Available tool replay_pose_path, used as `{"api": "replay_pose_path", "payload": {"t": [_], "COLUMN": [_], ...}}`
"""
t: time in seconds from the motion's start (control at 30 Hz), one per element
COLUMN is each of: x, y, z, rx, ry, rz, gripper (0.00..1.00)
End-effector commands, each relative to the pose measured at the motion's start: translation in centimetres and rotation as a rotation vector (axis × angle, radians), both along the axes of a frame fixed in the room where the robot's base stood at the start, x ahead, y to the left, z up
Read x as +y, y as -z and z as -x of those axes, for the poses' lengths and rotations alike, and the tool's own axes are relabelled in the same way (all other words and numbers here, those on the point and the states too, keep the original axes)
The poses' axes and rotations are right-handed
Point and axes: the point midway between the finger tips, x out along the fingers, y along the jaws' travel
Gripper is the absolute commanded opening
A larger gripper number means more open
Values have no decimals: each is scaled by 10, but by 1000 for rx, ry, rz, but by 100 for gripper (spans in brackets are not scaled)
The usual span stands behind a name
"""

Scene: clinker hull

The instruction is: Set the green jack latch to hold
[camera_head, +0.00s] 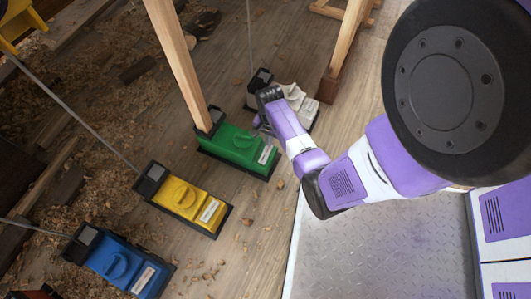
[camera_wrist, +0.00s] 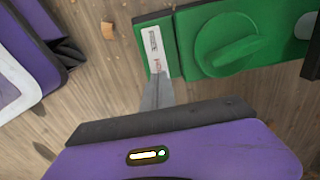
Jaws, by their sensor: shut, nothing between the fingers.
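The green jack (camera_head: 228,150) sits on the plank floor, with a pale label at its right end and a wooden post at its far end. In the wrist view, its latch is a round green knob (camera_wrist: 230,44) with a raised grip bar lying slantwise. The white label plate (camera_wrist: 154,48) with red marks is beside the knob, too small to read. My gripper (camera_wrist: 160,80) is shut and empty, its fingertips over the label plate's near end, left of and below the knob. Whether they touch cannot be told. In the head view, my gripper (camera_head: 260,126) is close to the green jack's right side.
A yellow jack (camera_head: 184,198) and a blue jack (camera_head: 118,262) stand to the left. A white jack (camera_head: 299,103) stands behind my wrist. Wooden props (camera_head: 180,62) and thin metal rods rise from the jacks. Wood shavings litter the floor at the left.

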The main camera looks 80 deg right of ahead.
Motion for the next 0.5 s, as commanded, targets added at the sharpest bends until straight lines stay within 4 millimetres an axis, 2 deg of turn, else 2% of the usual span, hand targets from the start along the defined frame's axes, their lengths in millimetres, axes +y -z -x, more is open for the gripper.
{"api": "replay_pose_path", "payload": {"t": [0.5], "x": [0], "y": [8], "z": [0], "rx": [0], "ry": [0], "rz": [0], "gripper": [0]}}
